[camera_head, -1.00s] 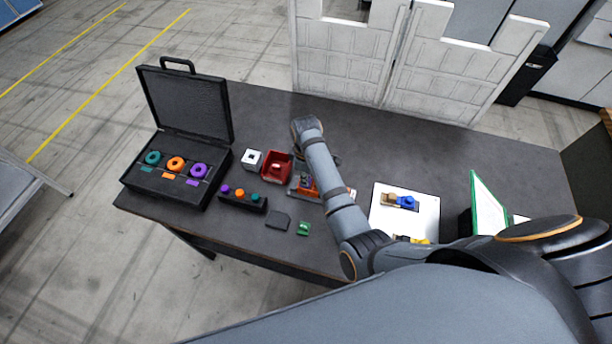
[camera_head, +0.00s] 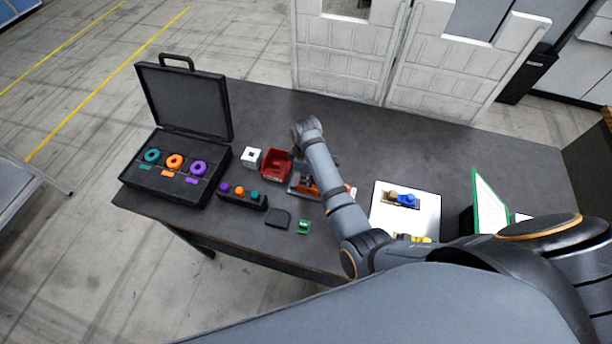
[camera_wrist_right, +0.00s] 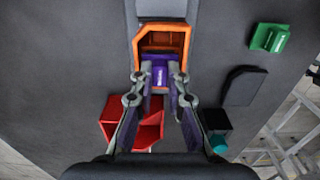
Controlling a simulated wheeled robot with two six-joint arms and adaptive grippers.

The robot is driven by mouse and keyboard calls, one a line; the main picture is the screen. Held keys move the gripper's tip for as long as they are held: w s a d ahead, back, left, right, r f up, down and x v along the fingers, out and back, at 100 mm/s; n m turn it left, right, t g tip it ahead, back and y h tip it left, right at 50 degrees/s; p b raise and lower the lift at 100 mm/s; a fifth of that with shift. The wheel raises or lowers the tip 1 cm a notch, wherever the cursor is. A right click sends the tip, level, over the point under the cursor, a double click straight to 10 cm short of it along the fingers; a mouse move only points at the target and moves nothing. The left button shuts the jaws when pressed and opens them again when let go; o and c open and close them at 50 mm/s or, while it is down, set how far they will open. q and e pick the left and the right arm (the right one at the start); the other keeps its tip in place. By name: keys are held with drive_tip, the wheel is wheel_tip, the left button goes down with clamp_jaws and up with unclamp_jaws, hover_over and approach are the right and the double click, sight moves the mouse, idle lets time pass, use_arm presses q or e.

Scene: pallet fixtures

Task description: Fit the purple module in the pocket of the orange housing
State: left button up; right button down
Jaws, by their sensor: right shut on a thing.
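The orange housing (camera_wrist_right: 184,40) lies at the top middle of the right wrist view, its open pocket facing the camera. It also shows, partly hidden by my right arm, in the head view (camera_head: 308,187). The purple module (camera_wrist_right: 160,74) is at the near end of the housing, between the fingertips of my right gripper (camera_wrist_right: 160,80). The gripper is shut on the module. The module overlaps the housing's near edge in the picture; I cannot tell how deep it sits. In the head view my right forearm mostly hides the gripper and module. My left gripper is not in view.
A red bin (camera_head: 276,165) and white block (camera_head: 251,157) stand left of the housing. A black rack with colored knobs (camera_head: 242,199), a dark slab (camera_head: 278,219) and a green part (camera_head: 303,227) lie nearer. An open black case (camera_head: 165,185) is at left, a white board (camera_head: 412,222) at right.

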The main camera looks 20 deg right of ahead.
drive_tip(key=shift+f, duration=0.35)
drive_tip(key=c, duration=1.3)
unclamp_jaws()
drive_tip(key=shift+o, duration=0.2)
drive_tip(key=shift+c, duration=1.2)
drive_tip(key=shift+s, duration=0.1)
drive_tip(key=shift+w+r+p, duration=0.2)
drive_tip(key=shift+r+p, duration=0.2)
drive_tip(key=shift+r, duration=0.65)
drive_tip(key=shift+s+r, duration=0.15)
drive_tip(key=shift+r, duration=2.85)
